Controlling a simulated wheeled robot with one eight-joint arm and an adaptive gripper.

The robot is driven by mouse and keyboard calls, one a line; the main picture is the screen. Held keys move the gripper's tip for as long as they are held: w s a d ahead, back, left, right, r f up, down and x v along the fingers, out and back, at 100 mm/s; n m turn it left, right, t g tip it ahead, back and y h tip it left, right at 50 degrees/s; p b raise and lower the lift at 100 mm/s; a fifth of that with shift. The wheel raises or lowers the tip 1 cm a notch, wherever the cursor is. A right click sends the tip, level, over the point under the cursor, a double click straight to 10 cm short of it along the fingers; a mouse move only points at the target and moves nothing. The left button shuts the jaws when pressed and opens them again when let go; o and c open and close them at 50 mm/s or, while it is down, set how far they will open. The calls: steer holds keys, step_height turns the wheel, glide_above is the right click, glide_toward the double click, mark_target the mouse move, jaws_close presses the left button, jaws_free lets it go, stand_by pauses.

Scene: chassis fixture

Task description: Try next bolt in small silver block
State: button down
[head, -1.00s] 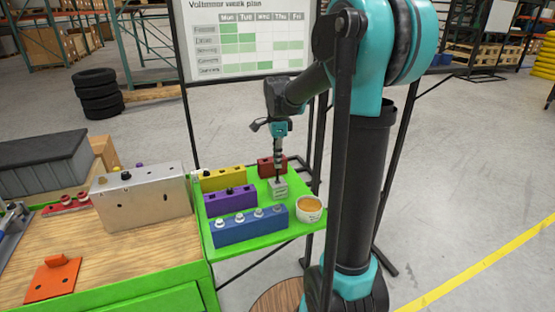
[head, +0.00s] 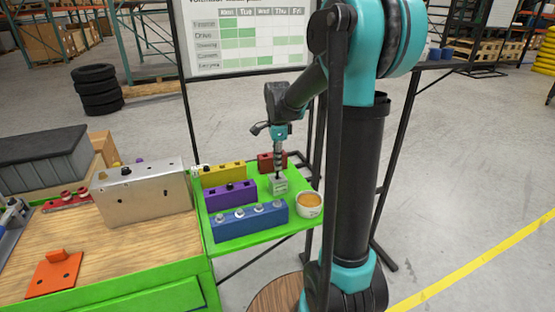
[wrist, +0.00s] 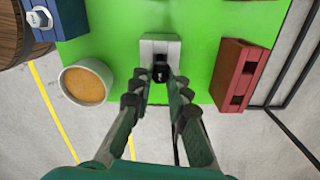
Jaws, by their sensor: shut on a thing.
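The small silver block (head: 278,188) stands on the green side shelf, between the red block and the white cup. It also shows in the wrist view (wrist: 160,46). A black bolt (wrist: 161,72) sits at the near side of the block's top, between my fingertips. My gripper (head: 278,172) points down right over the block and is shut on the bolt; it fills the lower middle of the wrist view (wrist: 161,82). I cannot tell how far the bolt is in the hole.
A blue block (head: 250,223) with several silver bolts, a purple block (head: 230,196), a yellow block (head: 222,175) and a red block (head: 266,162) share the shelf. A white cup (head: 309,206) is close on the right. The large silver chassis (head: 145,197) stands on the wooden bench.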

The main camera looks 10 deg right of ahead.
steer(key=shift+f, duration=1.2)
steer(key=c, duration=1.4)
jaws_free()
steer(key=shift+f, duration=0.1)
steer(key=shift+r, duration=3)
